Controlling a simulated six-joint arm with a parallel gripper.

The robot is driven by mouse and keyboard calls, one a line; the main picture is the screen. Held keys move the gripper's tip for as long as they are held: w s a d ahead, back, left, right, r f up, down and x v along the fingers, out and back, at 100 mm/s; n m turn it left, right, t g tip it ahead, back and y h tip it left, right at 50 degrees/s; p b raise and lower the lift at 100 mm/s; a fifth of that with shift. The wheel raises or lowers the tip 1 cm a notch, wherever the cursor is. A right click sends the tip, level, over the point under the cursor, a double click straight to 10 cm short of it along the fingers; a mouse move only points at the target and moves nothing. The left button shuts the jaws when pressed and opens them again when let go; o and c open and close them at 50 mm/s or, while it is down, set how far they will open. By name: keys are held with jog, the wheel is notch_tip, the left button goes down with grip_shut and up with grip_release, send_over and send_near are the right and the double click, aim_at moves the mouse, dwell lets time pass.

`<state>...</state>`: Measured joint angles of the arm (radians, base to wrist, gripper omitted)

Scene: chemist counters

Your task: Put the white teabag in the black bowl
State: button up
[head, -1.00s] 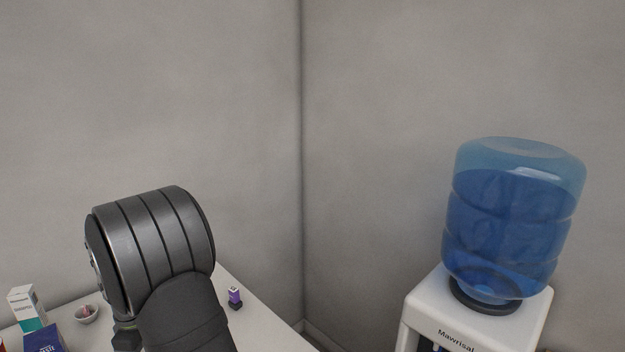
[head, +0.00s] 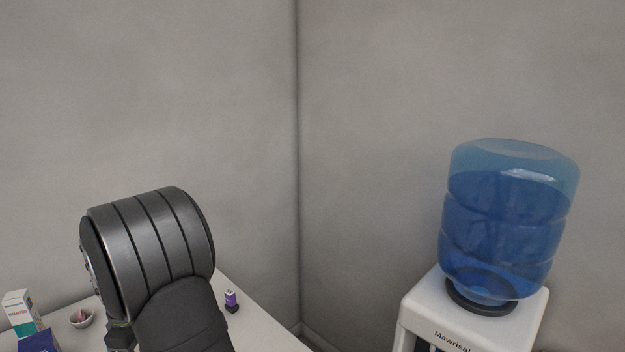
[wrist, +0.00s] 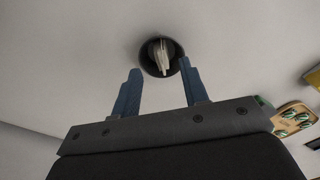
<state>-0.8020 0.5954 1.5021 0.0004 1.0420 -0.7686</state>
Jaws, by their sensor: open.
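In the wrist view, the black bowl (wrist: 174,66) is a dark round shape on the pale counter, just beyond my fingertips. The white teabag (wrist: 164,54) shows inside the bowl's outline, seemingly in it; the picture is too small to tell whether it touches the bottom. My gripper (wrist: 160,67) has its two blue fingers apart, one on each side of the view below the bowl, with nothing between them. In the head view, neither the teabag nor the black bowl can be made out, and my arm covers part of the counter.
A small purple item (head: 231,297) stands on the right. A water cooler (head: 505,225) is beyond. A patterned tan item (wrist: 294,120) lies right in the wrist view.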

notch_tip(320, 180, up, 4)
jog(key=shift+f, duration=0.1)
notch_tip(320, 180, down, 6)
jog(key=shift+d+r, duration=0.1)
notch_tip(320, 180, up, 10)
jog(key=w+n, duration=0.7)
jog(key=s+a+f, duration=0.1)
jog(key=a+f, duration=0.1)
jog(key=a, duration=0.1)
jog(key=s+a+f, duration=0.1)
jog(key=a+f, duration=0.2)
jog(key=a, duration=0.1)
jog(key=s+a+f, duration=0.1)
jog(key=a+f, duration=0.1)
jog(key=a, duration=0.2)
jog(key=shift+s+a+f, duration=0.15)
jog(key=shift+s+f, duration=0.15)
jog(key=shift+s, duration=0.1)
notch_tip(320, 180, down, 2)
jog(key=shift+a+f, duration=0.1)
jog(key=shift+f, duration=0.8)
